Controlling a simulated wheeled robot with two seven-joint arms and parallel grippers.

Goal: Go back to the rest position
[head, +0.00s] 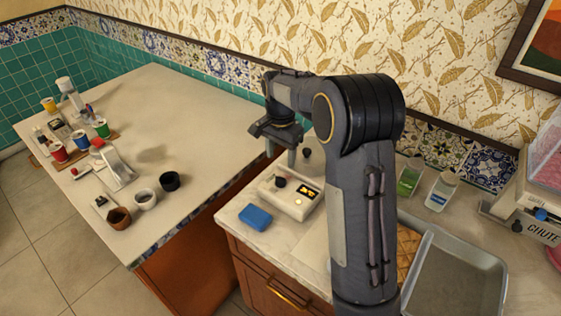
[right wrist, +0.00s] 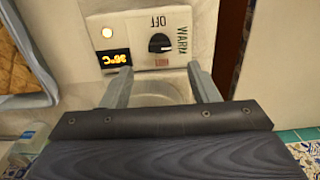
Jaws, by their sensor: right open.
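My right gripper (head: 293,155) is open and empty, with its fingers pointing down above the back of a white warmer box (head: 290,208). The box also shows in the right wrist view (right wrist: 205,22), where the open fingers (right wrist: 160,72) stand either side of a pale round spot. The box has a black knob (right wrist: 161,43) with OFF and WARM labels, a lit display (right wrist: 115,58) in °C and a glowing round light (right wrist: 107,32). The knob's exact setting is hard to read. No teapot can be made out. My left gripper is out of view.
A blue sponge (head: 255,217) lies before the box. Bottles (head: 440,192), a metal tray (head: 458,280) and a chute unit (head: 520,225) stand to the right. The left table (head: 200,115) holds cups, jars and a scoop. The patterned wall is close behind my arm.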

